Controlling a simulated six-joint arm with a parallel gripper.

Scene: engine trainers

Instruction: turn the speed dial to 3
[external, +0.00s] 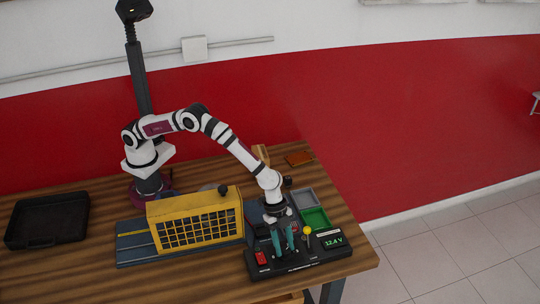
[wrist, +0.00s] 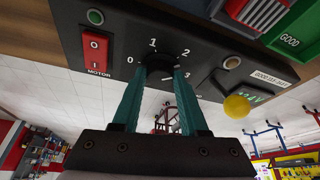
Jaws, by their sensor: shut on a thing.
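The speed dial (wrist: 159,62) is a black knob on the black panel, with the numbers 0, 1, 2 and 3 printed around it in the wrist view. My gripper (wrist: 158,74) has its two teal fingers shut on the knob, one on each side. The knob's pointer is hidden or too dark to read, so I cannot tell its setting. In the external view my gripper (external: 283,240) reaches down to the front of the trainer panel (external: 300,263), and the dial is hidden there by the fingers.
Left of the dial is a red motor switch (wrist: 96,48) with a green lamp (wrist: 95,17) above it. A green bin (external: 315,217) and a yellow guard (external: 195,220) stand close by. A black tray (external: 82,222) lies far left.

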